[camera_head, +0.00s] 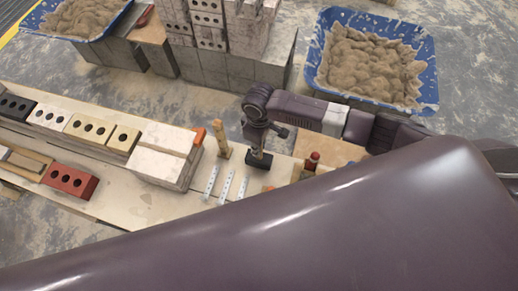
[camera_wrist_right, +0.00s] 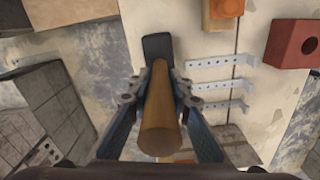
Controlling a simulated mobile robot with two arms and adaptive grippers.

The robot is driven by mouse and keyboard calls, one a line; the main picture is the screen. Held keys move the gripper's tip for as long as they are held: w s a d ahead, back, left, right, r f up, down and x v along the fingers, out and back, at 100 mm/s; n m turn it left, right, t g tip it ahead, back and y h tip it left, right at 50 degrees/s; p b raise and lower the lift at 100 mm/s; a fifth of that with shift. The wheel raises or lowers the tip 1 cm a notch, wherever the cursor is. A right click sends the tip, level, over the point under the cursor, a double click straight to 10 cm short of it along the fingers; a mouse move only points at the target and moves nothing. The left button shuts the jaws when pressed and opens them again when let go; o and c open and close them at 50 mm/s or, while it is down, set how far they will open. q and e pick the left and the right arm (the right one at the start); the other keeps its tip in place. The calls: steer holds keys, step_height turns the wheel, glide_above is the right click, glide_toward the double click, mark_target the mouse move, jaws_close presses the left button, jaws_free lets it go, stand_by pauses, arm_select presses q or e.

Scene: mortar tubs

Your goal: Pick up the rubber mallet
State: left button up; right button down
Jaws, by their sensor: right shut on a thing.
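Whether the head touches the board I cannot tell. My left gripper is not in view.
A wooden-handled tool (camera_head: 223,140) stands just left of the mallet. Several perforated metal strips (camera_head: 227,187) lie in front. Pale bricks (camera_head: 162,153) are farther left, a red block (camera_head: 311,160) is right. Blue mortar tubs (camera_head: 427,88) stand behind. My own arm covers the foreground.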

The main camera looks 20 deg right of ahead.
step_height(320, 180, up, 18)
steer(key=shift+r+b, duration=0.25)
steer(key=shift+b, duration=0.75)
steer(key=c, duration=2.5)
jaws_free()
jaws_close()
